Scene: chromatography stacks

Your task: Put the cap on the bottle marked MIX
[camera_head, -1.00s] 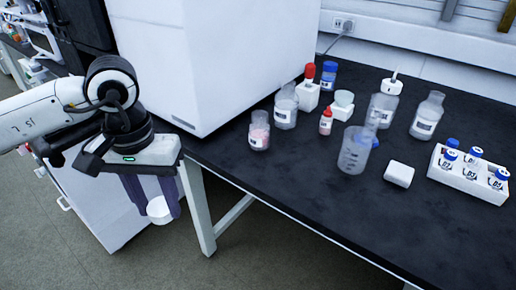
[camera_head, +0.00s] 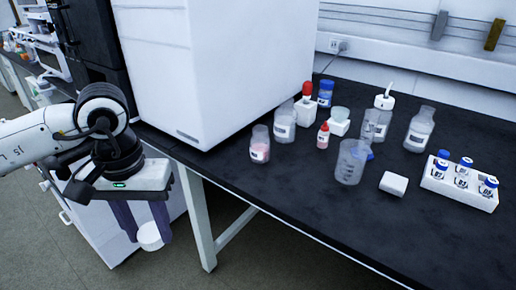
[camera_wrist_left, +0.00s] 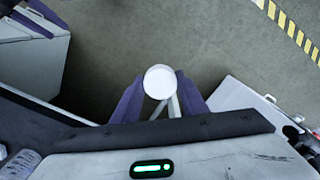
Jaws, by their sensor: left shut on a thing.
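My left gripper (camera_head: 150,240) is shut on a white round cap (camera_head: 149,234), holding it over the floor in front of the bench. In the left wrist view the cap (camera_wrist_left: 160,80) sits between the two purple fingers. Open-looking bottles on the bench include a clear one with pink contents (camera_head: 260,147), one with a white label (camera_head: 283,122) behind it, and a larger one (camera_head: 419,130) at the right. Their labels are too small to read, so I cannot tell which is marked MIX.
A big white instrument (camera_head: 200,70) stands at the bench's left. The bench's front strip is clear.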

